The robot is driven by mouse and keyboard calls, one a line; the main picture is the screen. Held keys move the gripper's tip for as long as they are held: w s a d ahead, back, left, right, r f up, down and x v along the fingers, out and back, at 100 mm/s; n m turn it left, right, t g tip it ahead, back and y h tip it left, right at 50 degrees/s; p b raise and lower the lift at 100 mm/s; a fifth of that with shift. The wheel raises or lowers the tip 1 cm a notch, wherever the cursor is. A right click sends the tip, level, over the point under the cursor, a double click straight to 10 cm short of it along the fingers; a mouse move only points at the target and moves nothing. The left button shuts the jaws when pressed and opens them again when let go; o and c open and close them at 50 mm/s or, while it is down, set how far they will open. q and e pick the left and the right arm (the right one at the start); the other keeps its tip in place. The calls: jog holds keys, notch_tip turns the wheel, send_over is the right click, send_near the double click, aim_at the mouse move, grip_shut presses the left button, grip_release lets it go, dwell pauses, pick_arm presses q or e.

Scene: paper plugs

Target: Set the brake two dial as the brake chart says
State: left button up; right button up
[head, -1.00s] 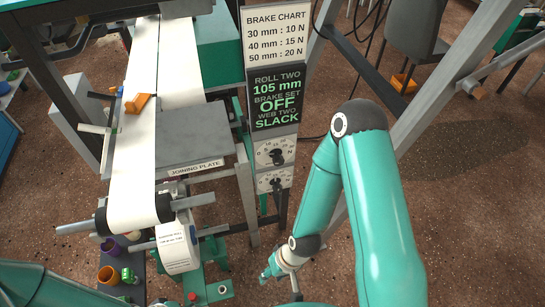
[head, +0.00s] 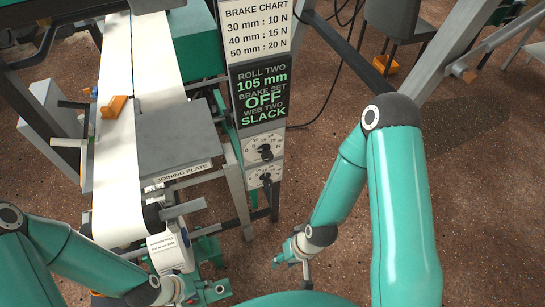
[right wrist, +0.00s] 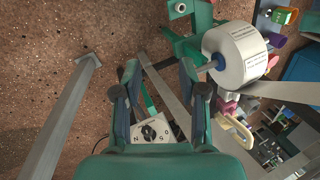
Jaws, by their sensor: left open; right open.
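The brake chart (head: 258,28) reads 30 mm : 10 N, 40 mm : 15 N, 50 mm : 20 N. Below it a dark display (head: 262,95) reads roll two 105 mm, brake set OFF, web two slack. Under that are an upper dial (head: 265,152) and a lower dial (head: 265,175), each with a black knob; which is brake two I cannot tell. My right gripper (head: 291,250) is open and empty, below the dials. In the right wrist view a dial (right wrist: 150,131) shows between its fingers, beyond them. My left gripper (head: 180,292) is open at the bottom, partly in view.
The joining plate (head: 178,140) stands left of the dial post, beside a white web (head: 115,165) with an orange block (head: 115,107) on it. A labelled white roll (right wrist: 236,53) hangs near the right gripper. The floor right of the post is clear up to my right arm.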

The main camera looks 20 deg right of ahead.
pick_arm(q)
jog(key=shift+o, duration=0.7)
pick_arm(e)
jog(key=shift+o, duration=2)
jog(key=shift+w+f, duration=0.15)
pick_arm(q)
notch_tip(320, 180, down, 47)
jog(key=b, duration=4.7)
pick_arm(e)
jog(key=n+t+h+p, duration=0.3)
jog(key=n+t+p, duration=0.35)
jog(key=t, duration=1.05)
send_near(269, 160)
pick_arm(q)
notch_tip(269, 160, up, 8)
jog(key=p, duration=0.1)
jog(key=shift+f, duration=0.15)
pick_arm(e)
jog(key=shift+m, duration=0.55)
jog(key=w, duration=1.1)
jog(key=shift+w+a, duration=0.1)
jog(key=shift+a, duration=0.2)
jog(key=shift+c, duration=0.2)
